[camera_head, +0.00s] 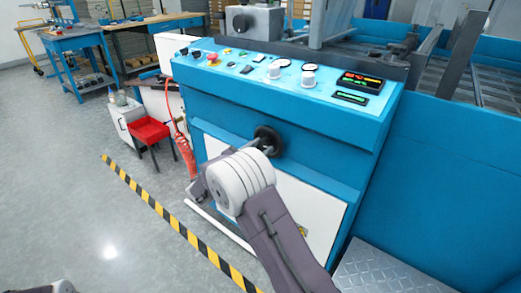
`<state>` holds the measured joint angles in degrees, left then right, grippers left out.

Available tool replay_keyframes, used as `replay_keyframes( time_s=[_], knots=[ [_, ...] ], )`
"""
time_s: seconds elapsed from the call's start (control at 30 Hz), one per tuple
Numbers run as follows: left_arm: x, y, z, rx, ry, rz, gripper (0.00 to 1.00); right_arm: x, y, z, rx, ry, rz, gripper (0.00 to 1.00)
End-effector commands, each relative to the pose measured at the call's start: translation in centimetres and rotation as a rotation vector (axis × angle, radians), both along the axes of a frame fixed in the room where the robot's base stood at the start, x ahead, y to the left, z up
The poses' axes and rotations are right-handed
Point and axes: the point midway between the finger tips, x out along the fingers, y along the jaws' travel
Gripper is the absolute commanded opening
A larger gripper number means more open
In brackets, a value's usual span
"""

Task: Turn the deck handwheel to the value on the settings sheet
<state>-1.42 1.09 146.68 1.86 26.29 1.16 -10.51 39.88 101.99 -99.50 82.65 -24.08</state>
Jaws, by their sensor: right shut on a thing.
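The black round handwheel (268,137) sits on the front face of the blue machine, below the control panel. My right gripper (262,150) is up against it, shut on the handwheel. Its fingers are mostly hidden behind my white wrist joint, so the exact grip cannot be made out. My right arm comes up from the bottom of the picture. A settings sheet cannot be made out, and no handwheel value can be read. Only a small piece of my left arm shows at the bottom left edge; its gripper is out of view.
The sloped control panel (235,64) carries buttons, white knobs (308,77) and a lit display (360,81).

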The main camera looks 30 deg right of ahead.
Motion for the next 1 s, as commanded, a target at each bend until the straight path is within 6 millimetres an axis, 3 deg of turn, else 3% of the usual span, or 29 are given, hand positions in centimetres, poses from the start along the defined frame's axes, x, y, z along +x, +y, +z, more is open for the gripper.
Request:
replay_keyframes(
  time_s=[0.6,1.0],
  knots=[
    [0.0,0.0,-4.7,0.000,0.000,0.000,0.36,0.0,0.0,-0.5,0.212,-0.512,-0.001,0.00],
    [0.0,0.0,-7.1,0.000,0.000,0.000,0.36,0.0,0.0,-0.3,0.305,-0.730,-0.001,0.00]
  ],
)
